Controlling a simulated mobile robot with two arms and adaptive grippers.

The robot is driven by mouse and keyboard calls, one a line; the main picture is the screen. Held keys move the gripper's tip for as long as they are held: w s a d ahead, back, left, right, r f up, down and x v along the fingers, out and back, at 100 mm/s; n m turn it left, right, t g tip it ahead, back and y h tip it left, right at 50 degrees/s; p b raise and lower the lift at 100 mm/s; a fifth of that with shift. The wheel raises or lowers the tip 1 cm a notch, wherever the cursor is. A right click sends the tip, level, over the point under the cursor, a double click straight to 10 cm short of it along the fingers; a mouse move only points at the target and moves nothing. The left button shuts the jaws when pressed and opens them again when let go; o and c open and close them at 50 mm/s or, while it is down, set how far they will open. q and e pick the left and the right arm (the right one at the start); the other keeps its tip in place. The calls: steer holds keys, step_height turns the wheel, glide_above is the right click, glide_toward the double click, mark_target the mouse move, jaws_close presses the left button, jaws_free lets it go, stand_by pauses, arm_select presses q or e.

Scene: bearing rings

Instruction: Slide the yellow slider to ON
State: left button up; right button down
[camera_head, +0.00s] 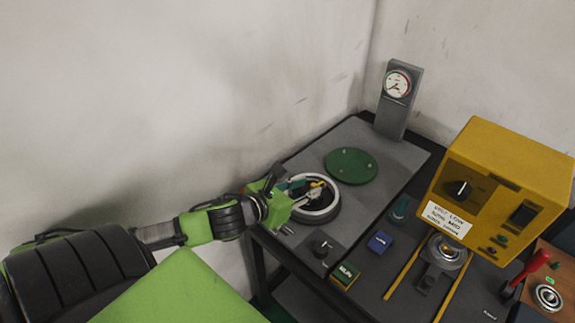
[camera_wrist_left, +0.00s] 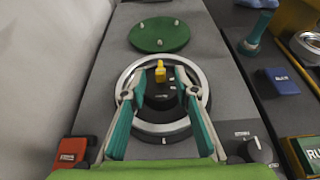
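The yellow slider (camera_wrist_left: 160,72) is a small upright knob on a round black unit (camera_wrist_left: 158,103) inside a light metal ring (camera_wrist_left: 204,92). In the head view the slider (camera_head: 317,184) shows close to my left gripper (camera_head: 306,185), whose arm comes in from the left. In the left wrist view my left gripper (camera_wrist_left: 159,80) is open, with teal fingers. Its fingertips stand to either side of the slider, with a visible gap on each side. Small labels on the black unit are too small to read. My right gripper is in neither view.
A green disc (camera_head: 351,166) lies behind the ring, with a gauge post (camera_head: 397,96) beyond. A black knob (camera_head: 321,248) and a blue block (camera_head: 380,242) are in front and to the right. A yellow machine (camera_head: 508,175) stands right. A red block (camera_wrist_left: 73,151) is near the left finger.

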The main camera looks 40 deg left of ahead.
arm_select(q)
steer(key=v, duration=0.9)
stand_by(0.7)
